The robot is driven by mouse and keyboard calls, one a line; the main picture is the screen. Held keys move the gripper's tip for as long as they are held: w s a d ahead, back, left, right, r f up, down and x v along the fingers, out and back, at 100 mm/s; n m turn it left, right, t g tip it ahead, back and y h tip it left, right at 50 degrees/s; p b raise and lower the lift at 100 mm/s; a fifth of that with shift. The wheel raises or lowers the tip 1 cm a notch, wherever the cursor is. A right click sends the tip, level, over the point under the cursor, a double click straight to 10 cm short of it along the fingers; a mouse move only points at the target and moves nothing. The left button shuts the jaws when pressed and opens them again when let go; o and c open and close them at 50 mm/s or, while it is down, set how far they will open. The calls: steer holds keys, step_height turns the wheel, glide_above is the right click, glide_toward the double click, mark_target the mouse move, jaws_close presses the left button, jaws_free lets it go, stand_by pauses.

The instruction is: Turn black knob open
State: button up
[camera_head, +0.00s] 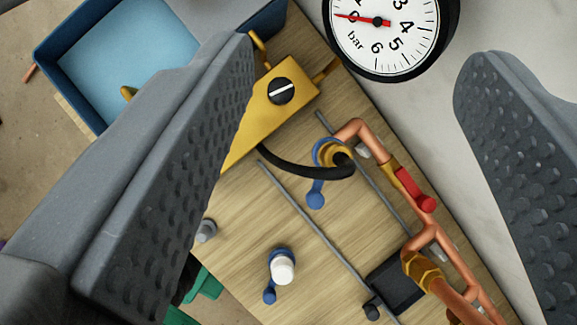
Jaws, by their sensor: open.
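A black round knob (281,91) with a white line across it sits on a yellow block (267,122). The line slants slightly up to the right. My gripper (357,62) is open, with one grey studded finger at the left and one at the right. The knob shows between the fingers, close beside the left finger's tip in the picture, with nothing gripping it. The left finger hides part of the yellow block. I cannot tell how far the fingertips are above the knob.
A pressure gauge (390,35) reads near 0 at the top. A black hose (300,170), copper pipes (440,235), a red lever (415,190), a blue-handled valve (316,195) and a white cap (283,268) crowd the wooden board (290,215). A blue tray (60,95) lies upper left.

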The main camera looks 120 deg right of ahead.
mark_target(282, 91)
steer(key=w+f+n+g+b, duration=0.1)
steer(key=f, duration=0.9)
steer(key=w+a+f+n+g+b, duration=0.1)
steer(key=f, duration=0.9)
steer(key=w+a+f+n+g+y+b, duration=0.1)
steer(key=f+g, duration=0.1)
steer(key=f, duration=0.9)
steer(key=shift+w+a+n, duration=0.25)
steer(key=shift+w+n, duration=0.05)
steer(key=shift+w, duration=0.1)
steer(key=shift+c, duration=0.4)
steer(key=c, duration=0.9)
